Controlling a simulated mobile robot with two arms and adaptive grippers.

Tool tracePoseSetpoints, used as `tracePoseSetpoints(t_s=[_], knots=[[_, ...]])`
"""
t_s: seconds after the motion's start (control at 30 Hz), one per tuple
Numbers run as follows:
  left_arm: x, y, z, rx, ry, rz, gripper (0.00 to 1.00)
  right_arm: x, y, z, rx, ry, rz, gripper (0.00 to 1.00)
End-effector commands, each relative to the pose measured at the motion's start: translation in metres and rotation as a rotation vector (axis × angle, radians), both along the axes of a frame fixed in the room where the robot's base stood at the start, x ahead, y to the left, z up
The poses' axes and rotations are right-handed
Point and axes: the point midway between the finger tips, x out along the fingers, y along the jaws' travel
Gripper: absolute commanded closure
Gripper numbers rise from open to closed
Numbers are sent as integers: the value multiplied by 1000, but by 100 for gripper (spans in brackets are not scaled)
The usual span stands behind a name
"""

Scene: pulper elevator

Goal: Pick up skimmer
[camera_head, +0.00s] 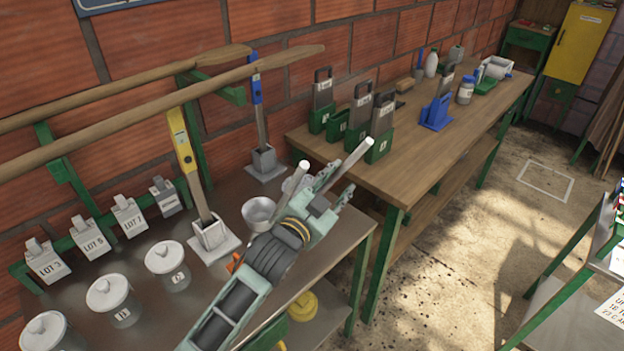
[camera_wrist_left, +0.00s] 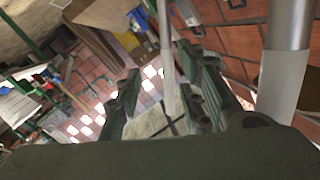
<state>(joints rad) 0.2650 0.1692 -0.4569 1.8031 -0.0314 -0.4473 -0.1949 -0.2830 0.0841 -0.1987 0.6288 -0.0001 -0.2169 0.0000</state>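Two pale metal rods rise beside my left gripper over the metal bench. One rod (camera_head: 355,157) stands up from behind the gripper's fingers, and the other rod (camera_head: 295,178) is just left of it. I cannot tell which, if either, is the skimmer's handle; no skimmer head shows. My left gripper (camera_head: 332,188) is above the bench's right end. In the left wrist view its fingers (camera_wrist_left: 160,103) are spread apart. A thin rod (camera_wrist_left: 167,50) shows in the gap between them; contact cannot be told. A thick grey cylinder (camera_wrist_left: 287,65) stands close at the right. My right gripper is not in view.
A round metal cup (camera_head: 258,212) and lidded jars (camera_head: 114,300) stand on the metal bench (camera_head: 225,285). A wooden table (camera_head: 430,125) with green holders adjoins. Floor at right is partly clear.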

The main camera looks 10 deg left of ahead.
Motion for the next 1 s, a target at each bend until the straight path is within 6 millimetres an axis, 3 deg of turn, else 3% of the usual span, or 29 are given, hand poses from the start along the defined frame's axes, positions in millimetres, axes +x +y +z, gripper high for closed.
tracePoseSetpoints(t_s=[0.1,0.17,0.4,0.5,0.63,0.83,1.0], knots=[[6,-6,13,5,-41,-16,64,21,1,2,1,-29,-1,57],[12,-9,15,5,-47,-17,64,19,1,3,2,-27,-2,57],[29,-16,16,5,-47,-17,64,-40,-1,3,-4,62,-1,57],[36,-19,18,4,-46,-17,64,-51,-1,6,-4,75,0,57],[51,-26,23,4,-45,-17,64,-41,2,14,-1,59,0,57],[72,-34,21,4,-45,-17,64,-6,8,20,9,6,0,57],[77,-36,21,4,-45,-17,64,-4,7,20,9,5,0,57]])
